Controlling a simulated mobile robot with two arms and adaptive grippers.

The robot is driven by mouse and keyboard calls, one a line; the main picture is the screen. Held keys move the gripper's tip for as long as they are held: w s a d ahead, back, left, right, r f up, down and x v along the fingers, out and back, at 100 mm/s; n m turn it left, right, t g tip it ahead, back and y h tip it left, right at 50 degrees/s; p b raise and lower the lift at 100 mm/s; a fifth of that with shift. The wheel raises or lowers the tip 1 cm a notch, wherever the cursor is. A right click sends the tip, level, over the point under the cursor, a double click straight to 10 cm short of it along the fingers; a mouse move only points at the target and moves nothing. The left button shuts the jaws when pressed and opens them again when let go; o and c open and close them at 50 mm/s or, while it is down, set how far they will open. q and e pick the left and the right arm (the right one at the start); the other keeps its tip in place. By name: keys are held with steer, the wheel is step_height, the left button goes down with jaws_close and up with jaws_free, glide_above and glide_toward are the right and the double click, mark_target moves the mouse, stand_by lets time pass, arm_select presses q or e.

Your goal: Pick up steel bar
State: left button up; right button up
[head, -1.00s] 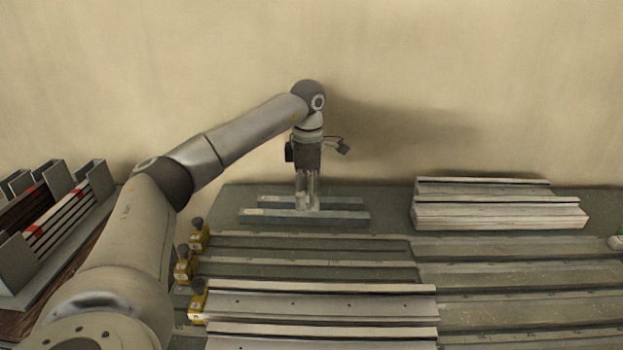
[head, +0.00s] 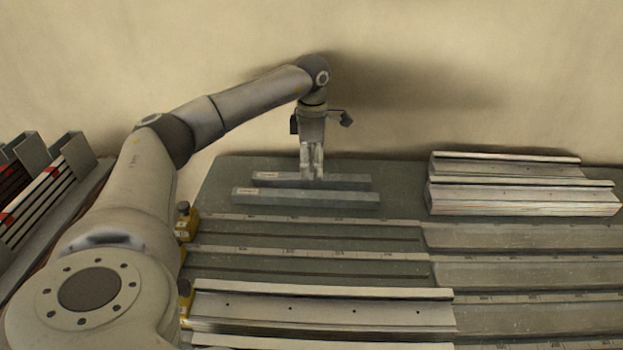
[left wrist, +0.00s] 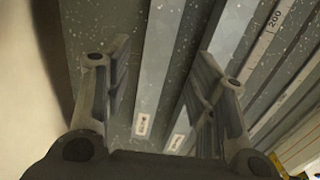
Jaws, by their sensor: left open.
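Two grey steel bars lie side by side at the back of the bench in the head view: a rear bar (head: 345,182) and a front bar (head: 300,197). Each has a small white label at its left end. My left gripper (head: 312,176) points down over the rear bar and hides part of it; the front bar is uncovered. In the left wrist view the fingers (left wrist: 165,55) are open and apart, with the rear bar (left wrist: 155,75) showing between them. The right finger partly overlaps the front bar (left wrist: 180,142). Nothing is held. My right gripper is not in view.
Light metal profiles (head: 520,188) are stacked at the back right. Long slotted rails cross the bench, with a profile (head: 320,308) in front and yellow clamps (head: 186,225) at the left. A rack (head: 75,160) stands far left. The wall is close behind.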

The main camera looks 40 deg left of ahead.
mark_target(311, 176)
arm_select(q)
steer(key=f, duration=0.4)
steer(key=shift+w+a+f, duration=0.1)
steer(key=shift+a+f, duration=0.15)
steer(key=shift+f, duration=0.1)
steer(key=shift+r, duration=0.1)
jaws_close()
